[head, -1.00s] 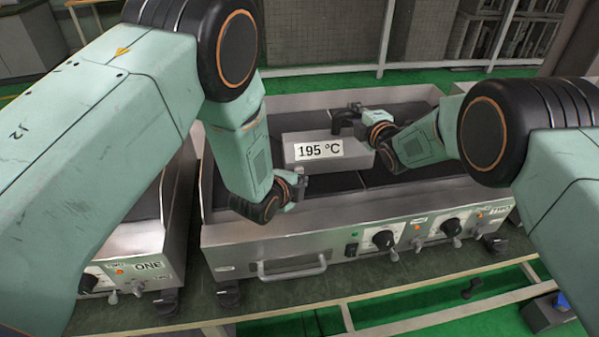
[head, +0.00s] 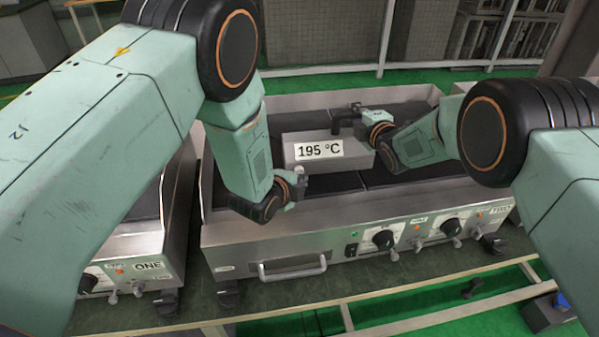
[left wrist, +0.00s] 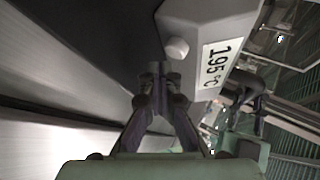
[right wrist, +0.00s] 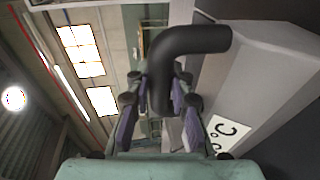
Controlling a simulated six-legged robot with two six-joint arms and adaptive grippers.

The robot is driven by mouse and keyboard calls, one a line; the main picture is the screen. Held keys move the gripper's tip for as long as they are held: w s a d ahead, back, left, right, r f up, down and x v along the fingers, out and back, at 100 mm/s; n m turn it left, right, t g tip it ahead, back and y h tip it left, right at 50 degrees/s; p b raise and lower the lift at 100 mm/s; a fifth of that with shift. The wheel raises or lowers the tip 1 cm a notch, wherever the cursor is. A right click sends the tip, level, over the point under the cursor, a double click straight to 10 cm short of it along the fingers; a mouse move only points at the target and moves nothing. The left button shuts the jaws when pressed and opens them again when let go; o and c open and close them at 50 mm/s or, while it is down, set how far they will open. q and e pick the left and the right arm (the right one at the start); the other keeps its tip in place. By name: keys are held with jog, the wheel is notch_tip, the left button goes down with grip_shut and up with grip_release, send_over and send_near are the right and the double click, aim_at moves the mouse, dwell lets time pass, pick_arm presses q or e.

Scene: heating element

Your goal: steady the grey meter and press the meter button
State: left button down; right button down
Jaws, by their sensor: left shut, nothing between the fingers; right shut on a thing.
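The grey meter (head: 330,152) is a box showing 195 °C on its front, resting on the dark cooking surface. Its pale round button (left wrist: 177,48) sticks out near the display in the left wrist view. My left gripper (head: 300,187) is shut and empty at the meter's front left corner. Its fingertips (left wrist: 159,77) are close to the button, seemingly just short of it; contact is hard to tell.
The meter stands in the steel-walled unit TWO, with knobs (head: 384,239) and a front handle (head: 291,267). Unit ONE (head: 135,250) stands to the left, across a narrow gap. Dark surface lies free around the meter.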

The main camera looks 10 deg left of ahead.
pick_arm(q)
jog(key=shift+w, duration=0.15)
jog(key=shift+w+a, duration=0.15)
jog(key=shift+w, duration=0.05)
jog(key=shift+w+a, duration=0.25)
jog(key=shift+w, duration=0.4)
dwell(1.2)
jog(key=shift+s+d, duration=0.2)
jog(key=shift+s, duration=0.35)
jog(key=shift+s+d, duration=0.2)
jog(key=shift+s, duration=0.3)
pick_arm(e)
jog(key=shift+s, duration=0.1)
jog(key=shift+f, duration=0.1)
pick_arm(q)
jog(key=shift+s+d, duration=0.25)
jog(key=shift+s, duration=0.25)
jog(key=shift+s+d, duration=0.35)
jog(key=shift+s, duration=0.6)
jog(key=shift+s+d, duration=0.3)
jog(key=shift+s, duration=0.6)
